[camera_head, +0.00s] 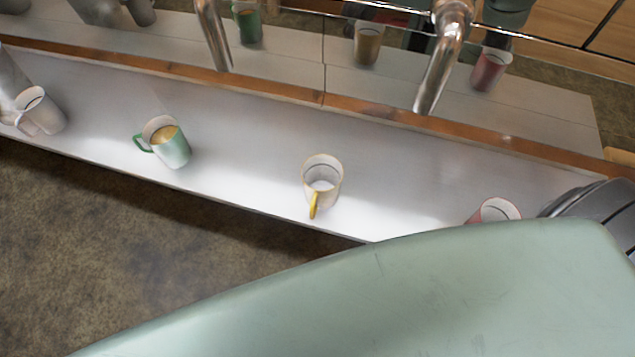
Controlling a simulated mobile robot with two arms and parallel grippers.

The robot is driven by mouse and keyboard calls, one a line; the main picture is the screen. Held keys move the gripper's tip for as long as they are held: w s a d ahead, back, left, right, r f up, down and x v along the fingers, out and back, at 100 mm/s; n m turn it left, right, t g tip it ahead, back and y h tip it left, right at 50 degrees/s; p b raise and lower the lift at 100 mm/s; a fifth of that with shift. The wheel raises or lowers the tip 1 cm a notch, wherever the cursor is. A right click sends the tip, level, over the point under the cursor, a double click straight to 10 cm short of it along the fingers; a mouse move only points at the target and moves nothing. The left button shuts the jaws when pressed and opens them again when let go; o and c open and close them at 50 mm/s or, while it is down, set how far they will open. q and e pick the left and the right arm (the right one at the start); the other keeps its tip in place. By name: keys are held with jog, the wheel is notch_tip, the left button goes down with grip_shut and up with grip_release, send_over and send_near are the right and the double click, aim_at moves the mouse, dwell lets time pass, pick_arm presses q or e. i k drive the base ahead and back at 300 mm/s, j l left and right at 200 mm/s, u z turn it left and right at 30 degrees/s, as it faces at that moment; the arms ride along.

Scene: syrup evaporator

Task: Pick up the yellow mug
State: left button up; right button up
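The yellow mug (334,190) stands upright on a narrow white shelf (250,170), near the middle of the head view. It is pale with a yellow rim, and its yellow handle points toward the shelf's front edge. Its inside looks white. Nothing touches it. Neither of my grippers can be made out in this view.
A green mug (176,154) with yellowish contents and a whitish mug (48,118) stand to the left. A red mug (496,210) at right is partly hidden by a large pale green surface. Metal spouts (440,65) hang behind; the back panel reflects the mugs.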

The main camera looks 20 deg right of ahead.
aim_at(321, 173)
jog(key=k+j+u, duration=0.15)
jog(key=k, duration=0.35)
jog(key=k+j+u, duration=0.1)
jog(key=k+j, duration=0.2)
jog(key=k, duration=0.2)
jog(key=k+j+u, duration=0.15)
jog(key=k+j, duration=0.15)
jog(key=k, duration=0.2)
